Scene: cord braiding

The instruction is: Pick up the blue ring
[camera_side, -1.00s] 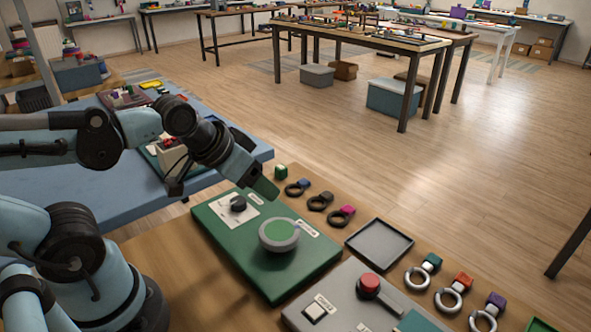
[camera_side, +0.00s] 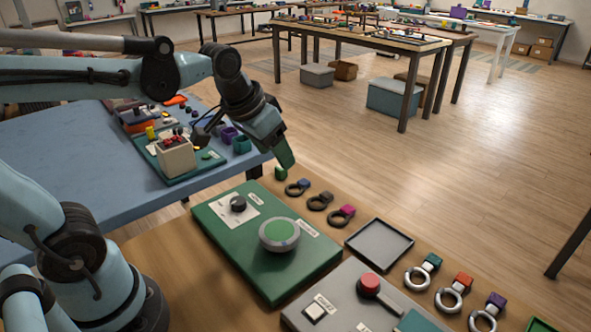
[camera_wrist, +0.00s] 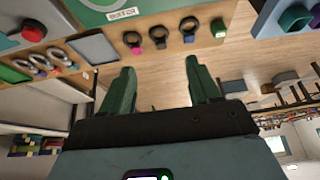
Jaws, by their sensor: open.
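The blue ring (camera_side: 292,191) is a dark ring with a blue block on its edge, lying on the wooden bench near the green cube (camera_side: 280,172). It also shows in the wrist view (camera_wrist: 188,36), ahead of the fingers and toward the right one. My gripper (camera_side: 289,163) is above the bench's far edge, just up and left of the blue ring in the side view. In the wrist view my gripper (camera_wrist: 160,66) has its two green fingers well apart with nothing between them.
A brown-topped ring (camera_side: 316,203) and a magenta-topped ring (camera_side: 339,217) lie in the same row. A green board (camera_side: 250,275) with a round button (camera_side: 279,235) is in front. An empty dark tray (camera_side: 379,242) lies to the right. Beyond the bench is open floor.

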